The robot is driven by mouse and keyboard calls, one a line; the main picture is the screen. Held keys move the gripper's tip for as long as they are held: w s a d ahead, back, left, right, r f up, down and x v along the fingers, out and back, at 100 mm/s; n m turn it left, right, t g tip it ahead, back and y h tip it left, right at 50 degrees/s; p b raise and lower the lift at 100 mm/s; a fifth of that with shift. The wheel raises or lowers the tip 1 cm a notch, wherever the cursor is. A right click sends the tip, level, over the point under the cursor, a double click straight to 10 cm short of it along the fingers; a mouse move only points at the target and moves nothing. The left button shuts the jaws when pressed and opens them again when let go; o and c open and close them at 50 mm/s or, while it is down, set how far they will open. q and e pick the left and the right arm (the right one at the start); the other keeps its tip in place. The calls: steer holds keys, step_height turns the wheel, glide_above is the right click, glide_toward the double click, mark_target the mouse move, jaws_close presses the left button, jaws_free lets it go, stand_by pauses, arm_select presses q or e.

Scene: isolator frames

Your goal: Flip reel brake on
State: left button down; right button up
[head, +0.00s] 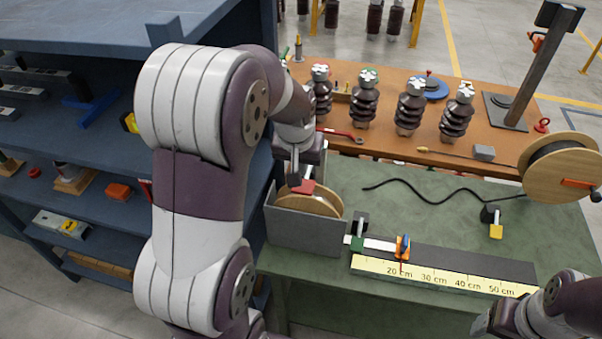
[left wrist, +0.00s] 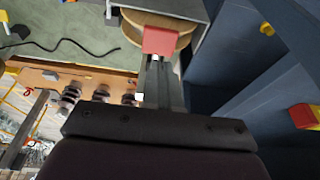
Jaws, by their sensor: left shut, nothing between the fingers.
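A wooden reel (head: 312,203) sits in a grey open-topped box (head: 305,234) on the green bench mat. A red tab (head: 304,187), likely the reel brake, stands at the top of the reel; the tab (left wrist: 160,41) also shows in the left wrist view, over the reel (left wrist: 174,22). My left gripper (head: 294,176) points down at the red tab, its fingers together and empty. In the left wrist view the fingertips (left wrist: 158,60) are right at the tab's edge; I cannot tell whether they touch. My right gripper (head: 487,321) is partly visible at the lower right; its fingers are unclear.
A ruler strip (head: 443,277) with an orange clamp (head: 403,247) lies right of the box. A large cable reel (head: 537,182) stands at the right. Several insulators (head: 363,100) line the orange board behind. Blue shelving (head: 95,160) stands close on the left.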

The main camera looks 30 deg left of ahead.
mark_target(301, 189)
arm_select(q)
steer(key=x, duration=0.2)
steer(key=p+x, duration=0.1)
steer(key=shift+s+f, duration=0.3)
steer(key=shift+f, duration=0.2)
steer(key=shift+f+p, duration=0.3)
steer(key=shift+f, duration=0.25)
step_height(301, 189, down, 7)
steer(key=t+b, duration=0.1)
steer(key=b, duration=0.8)
steer(key=shift+s+d+r+t+y, duration=0.15)
steer(key=shift+s+r+t+y, duration=0.05)
steer(key=shift+s+t+y, duration=0.1)
steer(key=shift+r, duration=0.1)
